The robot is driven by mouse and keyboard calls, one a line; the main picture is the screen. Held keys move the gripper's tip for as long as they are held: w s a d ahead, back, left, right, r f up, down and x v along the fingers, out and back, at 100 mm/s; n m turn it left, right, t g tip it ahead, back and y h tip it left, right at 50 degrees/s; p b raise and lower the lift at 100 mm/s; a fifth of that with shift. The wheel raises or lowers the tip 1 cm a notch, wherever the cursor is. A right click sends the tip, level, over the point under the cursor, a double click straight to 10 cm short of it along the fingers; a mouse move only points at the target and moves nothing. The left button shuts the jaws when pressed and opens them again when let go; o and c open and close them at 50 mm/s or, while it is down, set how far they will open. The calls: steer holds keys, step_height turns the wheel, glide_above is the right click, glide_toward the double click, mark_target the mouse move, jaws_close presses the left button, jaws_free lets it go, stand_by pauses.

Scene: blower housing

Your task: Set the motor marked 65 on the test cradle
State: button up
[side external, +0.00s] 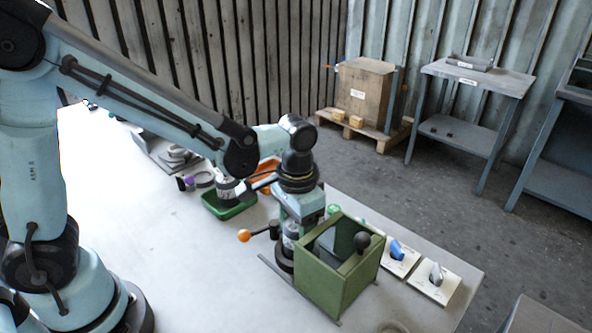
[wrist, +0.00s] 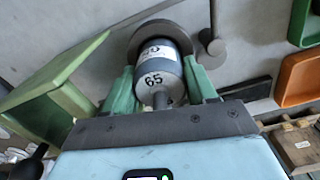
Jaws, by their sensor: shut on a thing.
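The motor marked 65 (wrist: 158,65) is a grey cylinder with a white label and a shaft pointing toward my wrist. My gripper (wrist: 160,82) is shut on it, with a green finger on each side. In the side view my gripper (side external: 291,222) points down beside the green housing, and the motor (side external: 289,241) shows partly below it. A dark round disc (wrist: 160,36) lies at the motor's far end; I cannot tell whether it belongs to the motor or lies under it. I cannot make out the test cradle for sure.
The open green box-like housing (side external: 322,288), with a black knob, stands close right of my gripper. A green tray (side external: 232,212) and an orange tray (wrist: 300,78) lie behind. Switch plates (side external: 434,283) sit right.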

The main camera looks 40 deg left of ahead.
steer(key=shift+f, duration=0.7)
steer(key=o, duration=1.6)
steer(key=shift+d, duration=0.1)
steer(key=shift+c, duration=0.2)
steer(key=shift+r, duration=2.75)
steer(key=shift+o, duration=0.7)
steer(key=shift+r, duration=0.25)
steer(key=shift+o, duration=0.2)
steer(key=shift+r, duration=0.8)
